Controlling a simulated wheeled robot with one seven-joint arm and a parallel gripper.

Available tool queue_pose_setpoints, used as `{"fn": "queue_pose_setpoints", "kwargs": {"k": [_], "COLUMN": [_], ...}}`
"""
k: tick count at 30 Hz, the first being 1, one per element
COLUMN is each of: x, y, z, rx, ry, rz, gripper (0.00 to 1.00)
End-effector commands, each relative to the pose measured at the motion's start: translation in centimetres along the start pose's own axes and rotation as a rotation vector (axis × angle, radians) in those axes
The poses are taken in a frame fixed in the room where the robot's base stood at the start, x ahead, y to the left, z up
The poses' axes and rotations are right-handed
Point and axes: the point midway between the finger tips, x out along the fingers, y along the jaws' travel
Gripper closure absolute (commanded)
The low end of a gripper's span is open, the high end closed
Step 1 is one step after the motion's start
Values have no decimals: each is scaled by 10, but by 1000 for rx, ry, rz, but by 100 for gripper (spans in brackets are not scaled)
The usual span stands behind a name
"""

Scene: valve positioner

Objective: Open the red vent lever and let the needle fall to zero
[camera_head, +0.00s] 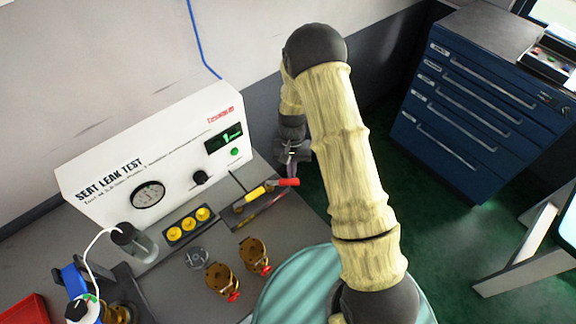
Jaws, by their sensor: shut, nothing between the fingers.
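A white panel marked SEAT LEAK TEST (172,158) stands at the back of the grey bench. Its round dial gauge (148,195) is too small to read the needle. A yellow bar with a red end (287,182) lies at the bench's right side, in front of the panel; I cannot tell whether this is the vent lever. My gripper (293,163) is just above and behind the red end, pointing down. It is shut and empty. Whether its fingers touch the red end is unclear.
Two brass fittings with red parts (219,279) (254,256) stand on the bench front. A black knob (200,177) and lit display (230,135) are on the panel. A blue drawer cabinet (480,100) stands right.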

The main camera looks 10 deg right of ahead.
Motion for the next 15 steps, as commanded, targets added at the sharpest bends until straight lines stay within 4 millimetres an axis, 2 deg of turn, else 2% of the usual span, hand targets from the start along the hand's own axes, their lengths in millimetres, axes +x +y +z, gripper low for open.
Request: {"fn": "queue_pose_setpoints", "kwargs": {"k": [15], "x": [10], "y": [7], "z": [37], "rx": [478], "ry": [-3], "rz": [-119], "gripper": [100]}}
